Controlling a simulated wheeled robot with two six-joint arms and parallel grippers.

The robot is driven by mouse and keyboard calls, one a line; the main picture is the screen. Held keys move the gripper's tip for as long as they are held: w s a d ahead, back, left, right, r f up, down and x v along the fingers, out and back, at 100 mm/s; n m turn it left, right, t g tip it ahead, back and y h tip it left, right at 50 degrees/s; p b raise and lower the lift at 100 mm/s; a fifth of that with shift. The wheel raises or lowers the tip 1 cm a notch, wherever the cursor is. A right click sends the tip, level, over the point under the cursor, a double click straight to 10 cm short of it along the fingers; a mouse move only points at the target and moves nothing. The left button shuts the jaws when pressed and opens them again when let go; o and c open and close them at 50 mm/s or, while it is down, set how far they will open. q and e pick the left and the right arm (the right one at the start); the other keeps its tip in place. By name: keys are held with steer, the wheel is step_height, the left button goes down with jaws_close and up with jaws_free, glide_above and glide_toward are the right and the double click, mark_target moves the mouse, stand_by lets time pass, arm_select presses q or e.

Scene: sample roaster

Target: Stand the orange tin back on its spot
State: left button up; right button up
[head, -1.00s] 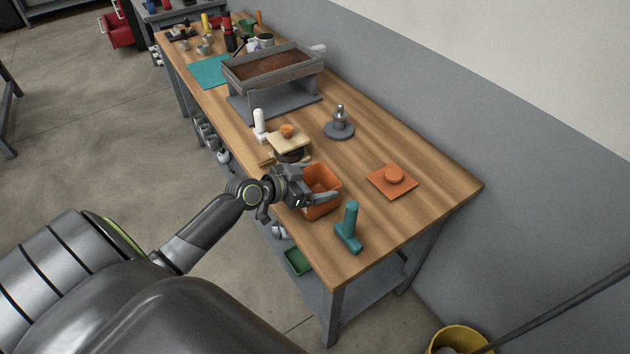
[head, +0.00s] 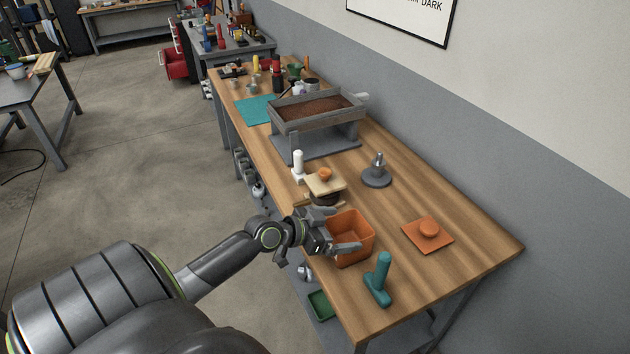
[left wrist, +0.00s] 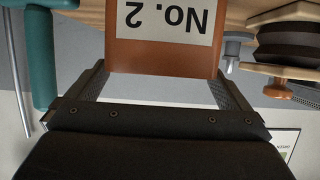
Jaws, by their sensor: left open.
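The orange tin (head: 366,237) is an open-topped square box standing upright near the front edge of the wooden bench. In the left wrist view the tin (left wrist: 160,58) shows its side with a "No. 2" label, upside down in that picture. My left gripper (head: 347,248) is at the tin's near side. In the left wrist view my left gripper (left wrist: 160,90) is open, with one finger at each side of the tin; contact cannot be told. My right gripper is out of view.
A teal T-shaped tool (head: 380,278) stands close right of the tin. A pale block with an orange knob (head: 325,175) and a white cylinder (head: 298,165) are behind it. A grey stand (head: 377,172) and a soil-filled tray (head: 318,112) are farther back. Bare wood lies between tin and square.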

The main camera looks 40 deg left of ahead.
arm_select(q)
steer(key=v, duration=0.9)
steer(key=shift+d, duration=0.1)
